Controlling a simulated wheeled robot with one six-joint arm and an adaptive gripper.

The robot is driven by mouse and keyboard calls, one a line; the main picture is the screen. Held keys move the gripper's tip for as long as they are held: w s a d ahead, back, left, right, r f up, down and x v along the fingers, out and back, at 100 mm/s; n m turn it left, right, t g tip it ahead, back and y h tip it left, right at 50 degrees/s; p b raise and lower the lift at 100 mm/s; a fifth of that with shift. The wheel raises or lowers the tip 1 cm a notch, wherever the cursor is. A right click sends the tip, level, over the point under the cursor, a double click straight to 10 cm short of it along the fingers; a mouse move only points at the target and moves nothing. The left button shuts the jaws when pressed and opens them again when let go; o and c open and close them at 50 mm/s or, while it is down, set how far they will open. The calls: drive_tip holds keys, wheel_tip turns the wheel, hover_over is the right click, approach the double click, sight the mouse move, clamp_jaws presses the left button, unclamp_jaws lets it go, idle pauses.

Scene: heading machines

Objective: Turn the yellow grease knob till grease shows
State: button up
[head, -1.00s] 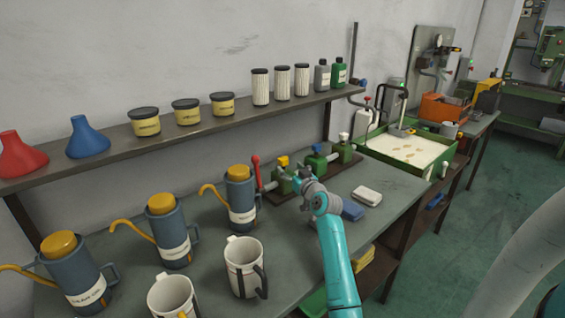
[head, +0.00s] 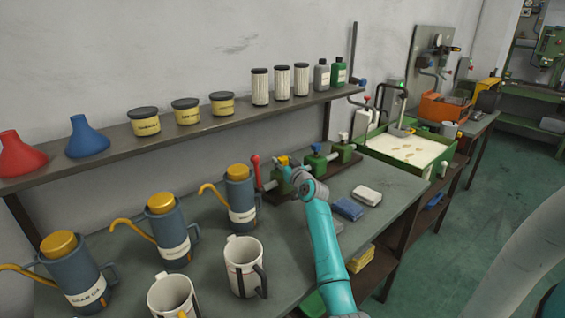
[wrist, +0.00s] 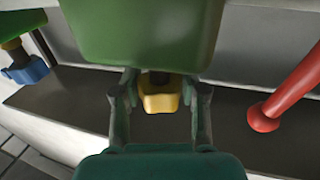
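The yellow grease knob (head: 283,160) is on the first green block (head: 281,183) of a row on the bench, beside the red lever (head: 256,172). In the wrist view the yellow knob (wrist: 160,97) sticks out from under the green block (wrist: 140,35). My gripper (wrist: 160,112) is open, with one finger on each side of the knob and a visible gap to both. In the head view my gripper (head: 293,174) is at the block and partly hides it. The red lever (wrist: 277,110) stands to the right in the wrist view, clear of the fingers.
A blue knob (wrist: 28,72) is on the neighbouring block. A blue cloth (head: 348,208) and a white one (head: 367,196) lie right of my arm. Blue oil cans (head: 168,232) and white jugs (head: 245,268) stand to the left. A shelf (head: 190,135) runs above.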

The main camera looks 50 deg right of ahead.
drive_tip(key=c, duration=0.3)
drive_tip(key=shift+n+t+y, duration=0.3)
drive_tip(key=shift+n+y, duration=0.2)
drive_tip(key=shift+y, duration=0.2)
drive_tip(key=n+y, duration=0.2)
drive_tip(key=y, duration=0.1)
drive_tip(key=n+t+y, duration=0.1)
drive_tip(key=n+y, duration=0.1)
drive_tip(key=y, duration=0.2)
drive_tip(key=shift+r+n+t, duration=0.1)
drive_tip(key=shift+n+t, duration=0.2)
drive_tip(key=shift+n, duration=0.1)
drive_tip(key=shift+a+n+y, duration=0.1)
drive_tip(key=shift+n+y, duration=1.5)
drive_tip(key=shift+y, duration=1.1)
drive_tip(key=shift+a+n+g+y, duration=0.15)
drive_tip(key=shift+n+g+y, duration=0.9)
drive_tip(key=shift+y, duration=0.55)
drive_tip(key=o, duration=1.2)
drive_tip(key=shift+c, duration=0.2)
